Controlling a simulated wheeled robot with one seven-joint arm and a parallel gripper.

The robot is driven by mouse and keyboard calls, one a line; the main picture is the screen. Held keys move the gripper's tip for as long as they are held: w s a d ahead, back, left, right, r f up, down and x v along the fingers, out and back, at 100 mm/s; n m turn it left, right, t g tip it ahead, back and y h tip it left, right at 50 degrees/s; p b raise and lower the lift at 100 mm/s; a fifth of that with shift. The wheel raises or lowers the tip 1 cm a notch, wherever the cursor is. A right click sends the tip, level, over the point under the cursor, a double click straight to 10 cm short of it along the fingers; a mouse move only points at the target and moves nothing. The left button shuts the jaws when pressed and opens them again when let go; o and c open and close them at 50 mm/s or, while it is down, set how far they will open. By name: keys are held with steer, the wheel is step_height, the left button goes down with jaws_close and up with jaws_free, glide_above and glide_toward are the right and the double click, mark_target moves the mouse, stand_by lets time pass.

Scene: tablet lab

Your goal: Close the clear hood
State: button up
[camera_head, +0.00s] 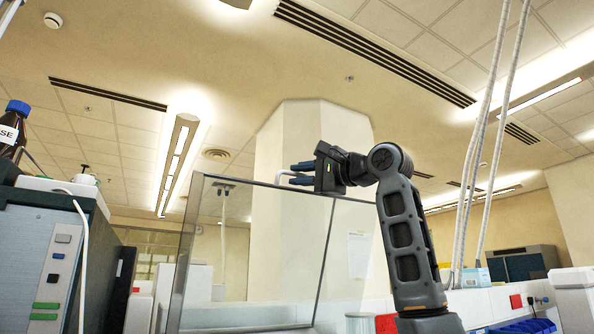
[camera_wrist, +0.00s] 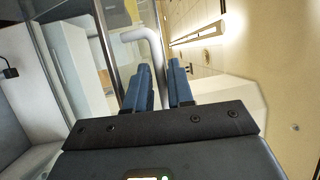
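The clear hood (camera_head: 262,245) is a see-through box with thin dark edges, standing in the middle of the head view. Its tilted left pane and wide front pane show, and its lower part runs out of the picture. A pale bent tube handle (camera_head: 284,175) sits at its upper edge; it also shows in the wrist view (camera_wrist: 150,45). My gripper (camera_head: 302,174) is at this handle, its blue fingers pointing left. In the wrist view my gripper (camera_wrist: 160,88) has its two fingers close on either side of the tube, shut on it. Contact itself is partly hidden.
A grey instrument (camera_head: 50,250) with a dark-blue-capped bottle (camera_head: 12,125) on top stands at the left. White hoses (camera_head: 485,130) hang at the right. A bench with small boxes (camera_head: 470,277) lies behind my arm. Free air is above the hood.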

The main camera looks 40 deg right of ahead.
steer(key=shift+w, duration=0.65)
jaws_close()
